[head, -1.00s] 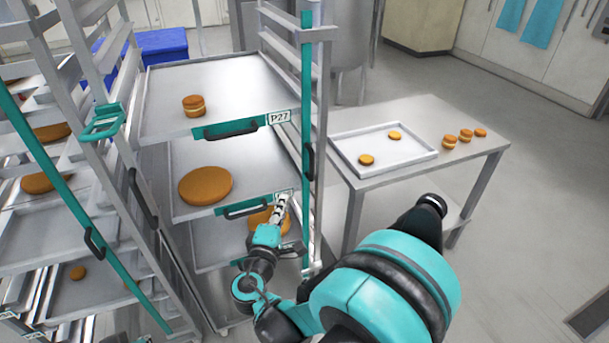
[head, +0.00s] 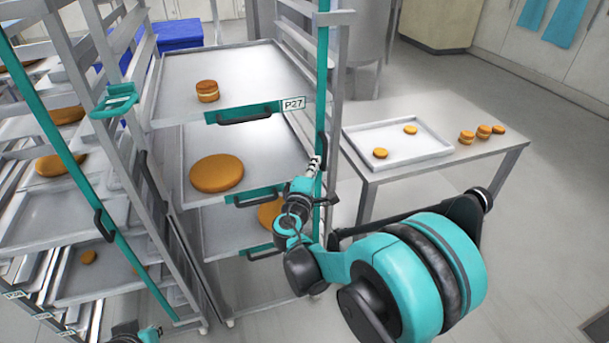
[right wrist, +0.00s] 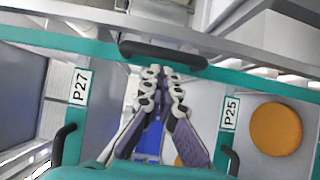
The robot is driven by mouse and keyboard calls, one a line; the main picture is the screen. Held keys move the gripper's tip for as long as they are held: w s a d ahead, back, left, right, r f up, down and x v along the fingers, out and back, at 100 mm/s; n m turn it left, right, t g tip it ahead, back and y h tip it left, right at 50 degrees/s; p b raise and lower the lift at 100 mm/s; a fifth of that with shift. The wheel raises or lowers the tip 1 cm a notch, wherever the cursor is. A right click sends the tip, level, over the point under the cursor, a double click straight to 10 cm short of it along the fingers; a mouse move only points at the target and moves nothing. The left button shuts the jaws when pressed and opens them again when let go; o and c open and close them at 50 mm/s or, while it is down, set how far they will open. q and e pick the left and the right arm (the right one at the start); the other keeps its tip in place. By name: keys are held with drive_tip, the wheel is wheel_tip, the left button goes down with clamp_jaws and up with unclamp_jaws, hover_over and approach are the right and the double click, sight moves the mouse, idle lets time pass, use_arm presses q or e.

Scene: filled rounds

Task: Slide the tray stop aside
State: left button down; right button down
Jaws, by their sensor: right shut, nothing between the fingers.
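The tray stop appears to be the teal upright bar (head: 324,75) on the front right post of the middle rack, with a black handle (head: 321,146). In the right wrist view the bar (right wrist: 60,38) runs across the top, its black handle (right wrist: 165,53) in the middle. My right gripper (head: 314,163) is shut and empty, its tips close to the handle. In the wrist view the fingertips (right wrist: 160,74) lie just below the handle; I cannot tell whether they touch. Part of my left gripper or wrist (head: 135,334) shows at the bottom edge, fingers not discernible.
The rack holds trays with black handles, including the top tray (head: 245,75) labelled P27 and carrying a filled round (head: 207,91). A second rack with a teal bar (head: 75,160) stands left. A table (head: 480,170) with a white tray (head: 430,155) stands right of the post.

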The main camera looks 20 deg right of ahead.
drive_tip(key=shift+w+d, duration=0.1)
drive_tip(key=shift+d, duration=0.4)
drive_tip(key=d, duration=0.6)
